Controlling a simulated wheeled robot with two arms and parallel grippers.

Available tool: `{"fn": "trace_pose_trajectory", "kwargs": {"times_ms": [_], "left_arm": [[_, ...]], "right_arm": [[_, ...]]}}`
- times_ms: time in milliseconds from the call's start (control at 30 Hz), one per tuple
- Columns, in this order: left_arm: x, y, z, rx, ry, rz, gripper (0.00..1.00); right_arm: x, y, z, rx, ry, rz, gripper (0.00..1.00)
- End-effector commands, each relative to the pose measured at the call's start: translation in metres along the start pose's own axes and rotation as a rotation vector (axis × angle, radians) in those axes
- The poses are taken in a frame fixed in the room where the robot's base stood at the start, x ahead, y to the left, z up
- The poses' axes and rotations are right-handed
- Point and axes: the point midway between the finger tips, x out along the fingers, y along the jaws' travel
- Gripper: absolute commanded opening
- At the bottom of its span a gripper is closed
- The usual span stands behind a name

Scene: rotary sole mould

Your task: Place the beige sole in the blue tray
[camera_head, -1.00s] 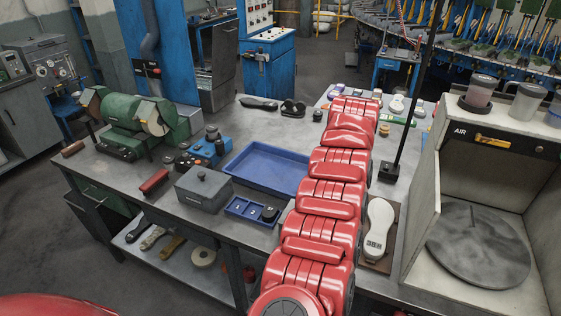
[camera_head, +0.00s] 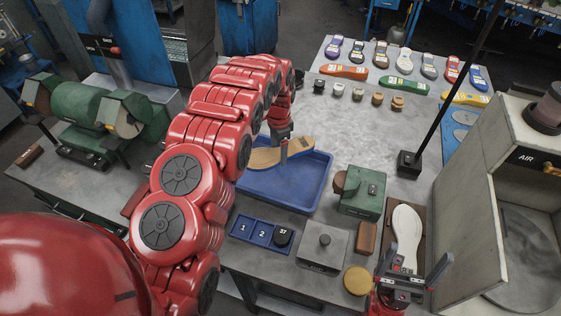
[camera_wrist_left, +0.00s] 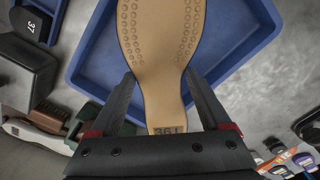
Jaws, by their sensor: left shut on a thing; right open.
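The beige sole (camera_head: 268,157) shows in the head view over the blue tray (camera_head: 318,180), and I cannot tell whether it touches the tray floor. My right gripper (camera_head: 412,264) is open at the lower right of the head view, in front of a white sole.
A small green machine (camera_head: 360,193) stands right of the tray. A grey lidded box (camera_head: 324,247) and a blue numbered holder (camera_head: 262,231) stand in front of it. The white sole (camera_head: 406,228) lies on a brown board. Several coloured soles line the table's back. A black post base (camera_head: 409,165) stands at right.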

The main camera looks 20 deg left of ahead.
Motion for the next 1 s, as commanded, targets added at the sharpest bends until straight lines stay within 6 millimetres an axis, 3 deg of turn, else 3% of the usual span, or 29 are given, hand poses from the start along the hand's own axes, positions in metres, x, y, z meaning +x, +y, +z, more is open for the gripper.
{"fn": "trace_pose_trajectory", "kwargs": {"times_ms": [200,600,967,1000], "left_arm": [[0.042,0.001,0.001,0.003,-0.002,0.003,0.17],[0.097,0.001,0.002,0.000,-0.002,0.003,0.17],[0.099,0.000,0.001,0.000,0.000,0.001,0.17],[0.099,0.000,0.001,0.000,0.000,0.001,0.82]], "right_arm": [[-0.005,0.000,0.001,0.000,0.000,0.000,1.00],[-0.019,-0.001,0.003,0.000,0.000,0.000,1.00],[-0.020,-0.001,0.004,0.000,0.000,0.000,1.00],[-0.020,-0.001,0.004,0.000,0.000,0.000,1.00]]}}
